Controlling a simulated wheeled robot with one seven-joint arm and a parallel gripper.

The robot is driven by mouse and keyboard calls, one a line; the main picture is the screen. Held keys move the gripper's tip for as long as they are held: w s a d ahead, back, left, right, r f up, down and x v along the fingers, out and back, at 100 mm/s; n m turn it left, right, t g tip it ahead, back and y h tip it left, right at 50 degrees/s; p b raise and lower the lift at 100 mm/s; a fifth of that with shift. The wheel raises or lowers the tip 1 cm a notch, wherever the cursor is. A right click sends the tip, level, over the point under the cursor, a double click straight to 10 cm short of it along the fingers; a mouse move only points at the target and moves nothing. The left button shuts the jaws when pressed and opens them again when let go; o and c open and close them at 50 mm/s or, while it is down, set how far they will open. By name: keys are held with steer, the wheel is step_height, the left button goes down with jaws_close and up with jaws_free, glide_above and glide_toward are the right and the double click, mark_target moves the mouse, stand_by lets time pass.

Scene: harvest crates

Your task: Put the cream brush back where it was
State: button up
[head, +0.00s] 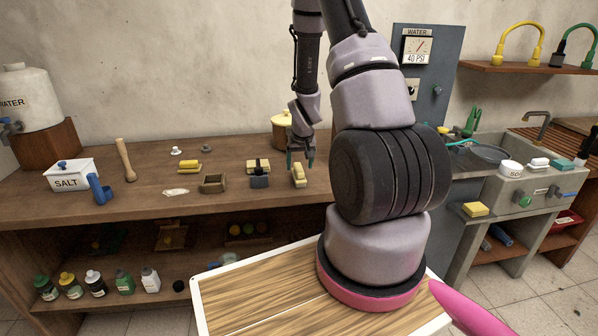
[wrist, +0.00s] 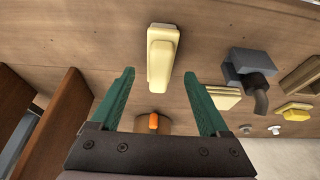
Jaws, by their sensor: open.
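The cream brush (head: 299,176) lies on the wooden bench top near its right part, just below my gripper (head: 301,157) in the head view. In the wrist view the cream brush (wrist: 162,56) is a long pale-yellow block lying lengthwise, with a paler layer beneath it. Its near end shows between the green fingertips of my gripper (wrist: 159,74). The fingers are spread wide, with a gap on both sides of the brush. No contact between finger and brush shows.
A dark grey block (wrist: 249,66) with a dark cylinder stands beside the brush; a pale-yellow slab (wrist: 221,98) is near it. A wooden box (head: 213,184), salt box (head: 69,178) and pestle (head: 125,159) are further left.

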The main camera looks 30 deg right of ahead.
steer(key=s+a+r, duration=0.2)
steer(key=s+r, duration=0.1)
steer(key=r, duration=0.6)
steer(key=s+a+r+t+y, duration=0.1)
steer(key=s+a+r, duration=0.15)
steer(key=r, duration=0.55)
steer(key=s+a+r, duration=0.3)
steer(key=r, duration=0.6)
steer(key=s+a+r+y, duration=0.1)
steer(key=s+a+r, duration=0.2)
steer(key=s+r, duration=0.3)
steer(key=s+a+r+m+t+y, duration=0.1)
steer(key=s+a+r, duration=0.3)
steer(key=s+r, duration=0.3)
steer(key=s, duration=0.4)
steer(key=shift+a+r+t, duration=0.15)
steer(key=shift+a+t, duration=0.15)
